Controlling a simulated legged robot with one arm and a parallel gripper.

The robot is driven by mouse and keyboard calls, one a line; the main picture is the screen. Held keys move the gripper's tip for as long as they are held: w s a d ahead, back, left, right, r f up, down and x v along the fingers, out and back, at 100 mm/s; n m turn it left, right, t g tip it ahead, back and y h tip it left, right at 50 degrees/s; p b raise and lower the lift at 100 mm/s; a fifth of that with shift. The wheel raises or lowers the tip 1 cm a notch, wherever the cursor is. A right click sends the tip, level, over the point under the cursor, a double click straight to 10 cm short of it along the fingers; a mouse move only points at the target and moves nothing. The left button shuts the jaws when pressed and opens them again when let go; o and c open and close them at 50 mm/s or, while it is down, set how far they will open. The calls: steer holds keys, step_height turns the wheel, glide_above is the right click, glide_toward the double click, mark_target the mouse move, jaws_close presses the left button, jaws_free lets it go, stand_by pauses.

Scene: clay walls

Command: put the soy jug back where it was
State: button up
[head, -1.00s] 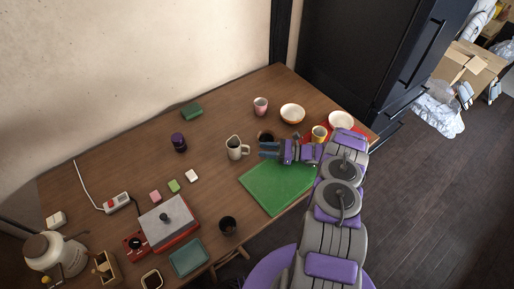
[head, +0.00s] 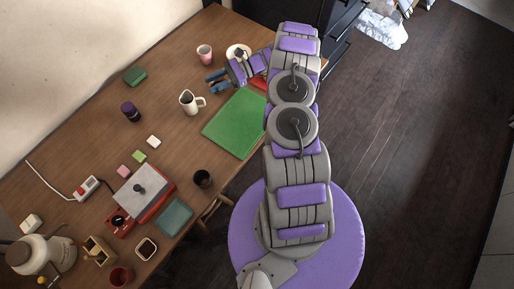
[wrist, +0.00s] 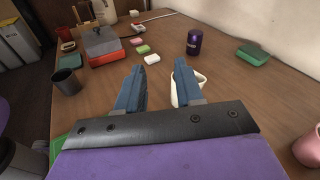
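The soy jug, which I take to be the pale pitcher with a handle (head: 188,102), stands upright on the wooden table, left of the green board. My gripper (head: 209,81) is just above and right of it in the head view, with its blue fingers pointing left. In the wrist view the fingers of my gripper (wrist: 160,72) are spread apart with nothing between them. The jug (wrist: 200,79) shows there behind the right finger, which hides part of it. I cannot tell whether a finger touches it. No marked spot for the jug can be made out.
The green board (head: 235,125) lies near the front edge. A pink cup (head: 205,54) and a white bowl (head: 236,50) are behind my gripper. Bare table surrounds the jug's left side.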

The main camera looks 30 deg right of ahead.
steer(key=s+a+r+n+g+h, duration=0.3)
steer(key=s+a+r+n+g, duration=0.15)
steer(key=s+a+r, duration=0.45)
steer(key=s+a+r+n+g+h, duration=0.35)
steer(key=s+a+r+n, duration=0.3)
steer(key=r, duration=0.35)
steer(key=s+d+r+n+t+h, duration=0.1)
steer(key=s+d+n+h, duration=0.1)
steer(key=s, duration=0.6)
steer(key=s+d+r+n+t+h, duration=0.1)
steer(key=s+d+r+n+h, duration=0.1)
steer(key=s, duration=0.6)
steer(key=s+d+r+n+t+h, duration=0.1)
steer(key=s+d+n+h, duration=0.1)
steer(key=s+h, duration=0.4)
steer(key=shift+s+d+r+n, duration=0.15)
steer(key=shift+s+r+n, duration=0.4)
steer(key=shift+s, duration=0.9)
steer(key=shift+f, duration=0.2)
